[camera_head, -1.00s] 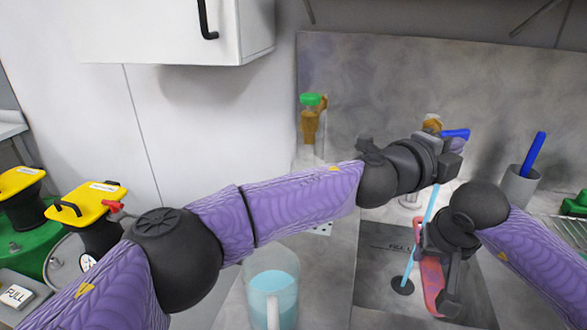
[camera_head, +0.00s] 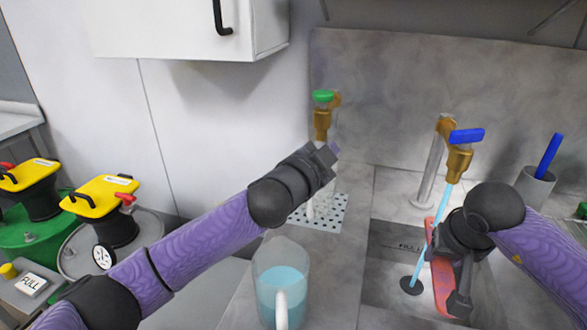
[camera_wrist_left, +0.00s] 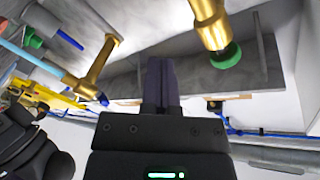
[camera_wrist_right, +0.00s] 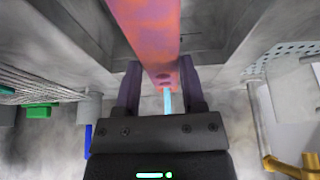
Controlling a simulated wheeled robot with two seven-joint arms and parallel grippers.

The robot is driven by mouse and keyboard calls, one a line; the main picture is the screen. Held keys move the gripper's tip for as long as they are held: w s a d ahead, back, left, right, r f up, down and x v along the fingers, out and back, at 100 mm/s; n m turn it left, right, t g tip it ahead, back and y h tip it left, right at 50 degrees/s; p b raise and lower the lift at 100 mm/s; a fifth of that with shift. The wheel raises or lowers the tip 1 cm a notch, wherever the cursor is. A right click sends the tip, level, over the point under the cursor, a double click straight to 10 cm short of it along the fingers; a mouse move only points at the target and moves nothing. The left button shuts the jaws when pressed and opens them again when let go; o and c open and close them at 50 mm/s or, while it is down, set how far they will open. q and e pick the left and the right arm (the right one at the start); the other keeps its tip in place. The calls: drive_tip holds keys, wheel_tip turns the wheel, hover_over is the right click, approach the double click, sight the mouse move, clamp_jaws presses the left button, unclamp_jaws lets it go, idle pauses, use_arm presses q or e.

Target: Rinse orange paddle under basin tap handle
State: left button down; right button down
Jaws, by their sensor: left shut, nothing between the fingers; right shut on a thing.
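The orange paddle (camera_head: 441,277), blotched with pink-purple, is held over the sink basin (camera_head: 391,236) by my right gripper (camera_head: 455,283). In the right wrist view the paddle (camera_wrist_right: 150,35) runs between the fingers of my right gripper (camera_wrist_right: 165,85). The basin tap (camera_head: 459,160) is brass with a blue handle (camera_head: 466,135). A light-blue water stream (camera_head: 417,272) runs from it to the drain, close beside the paddle; I cannot tell whether they touch. My left gripper (camera_head: 327,155) is shut and empty, left of the basin tap. In the left wrist view its fingers (camera_wrist_left: 161,82) are together.
A second brass tap with a green handle (camera_head: 323,97) stands behind my left gripper, over a perforated plate (camera_head: 333,213). A jug of blue liquid (camera_head: 281,283) stands on the counter. A cup with a blue-handled tool (camera_head: 534,186) is right. Yellow-lidded drums (camera_head: 100,195) stand left.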

use_arm(q)
drive_tip(key=w+a+f+n+y, duration=0.2)
drive_tip(key=a+f+n+y, duration=0.1)
drive_tip(key=a+f+n, duration=0.25)
drive_tip(key=s+d+r+m+h, duration=0.3)
drive_tip(key=d+r+m+h, duration=0.1)
drive_tip(key=d+r+m, duration=0.35)
drive_tip(key=m+g+h, duration=0.5)
drive_tip(key=m+g, duration=0.1)
drive_tip(key=m, duration=0.7)
approach(467, 136)
drive_tip(key=s+d+x, duration=0.1)
drive_tip(key=x, duration=0.5)
drive_tip(key=shift+w+f, duration=0.15)
drive_tip(key=shift+f, duration=0.05)
